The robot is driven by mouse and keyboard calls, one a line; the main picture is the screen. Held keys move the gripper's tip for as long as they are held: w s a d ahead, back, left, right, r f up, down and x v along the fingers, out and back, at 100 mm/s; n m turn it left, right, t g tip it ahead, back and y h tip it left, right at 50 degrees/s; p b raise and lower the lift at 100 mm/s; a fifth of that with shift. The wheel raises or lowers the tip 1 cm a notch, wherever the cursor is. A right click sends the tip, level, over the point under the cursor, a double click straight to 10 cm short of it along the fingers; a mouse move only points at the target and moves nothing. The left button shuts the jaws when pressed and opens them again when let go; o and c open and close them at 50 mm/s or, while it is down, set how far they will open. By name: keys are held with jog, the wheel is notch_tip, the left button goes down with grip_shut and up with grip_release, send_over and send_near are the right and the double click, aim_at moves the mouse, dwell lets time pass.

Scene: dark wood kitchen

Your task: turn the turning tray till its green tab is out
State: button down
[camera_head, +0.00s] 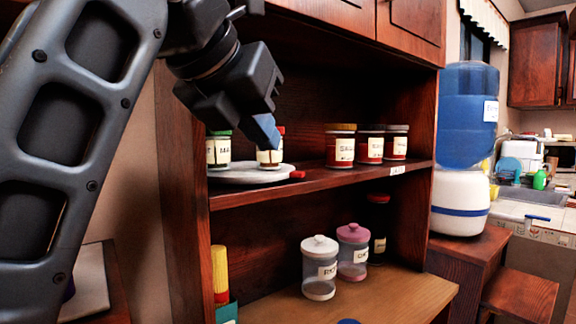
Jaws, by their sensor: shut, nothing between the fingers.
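The turning tray (245,179) is a pale round disc on the upper shelf, at its left end. A red tab (297,174) sticks out at its right edge. No green tab shows. A green-lidded jar (218,153) and a red-lidded jar (270,157) stand upright on the tray. My gripper (265,131) is shut and empty, its blue fingertips pointing down in front of the red-lidded jar's upper part. I cannot tell whether they touch it. The tray's far side is hidden.
Several jars (341,148) stand right of the tray on the upper shelf (330,182). The lower shelf holds a white-lidded jar (319,270), a pink-lidded jar (352,253) and a dark bottle (378,228). The cabinet's left side post (180,190) stands close to the tray.

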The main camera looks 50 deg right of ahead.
jog(key=t, duration=0.1)
jog(key=p, duration=0.1)
send_near(279, 171)
jog(key=shift+y, duration=0.4)
jog(key=d+f, duration=0.1)
jog(key=s+d+f, duration=0.1)
jog(key=f, duration=0.1)
jog(key=s+d+f, duration=0.1)
jog(key=d, duration=0.1)
jog(key=shift+s+f, duration=0.15)
jog(key=shift+f, duration=0.1)
jog(key=shift+w+d, duration=0.2)
jog(key=shift+d, duration=0.45)
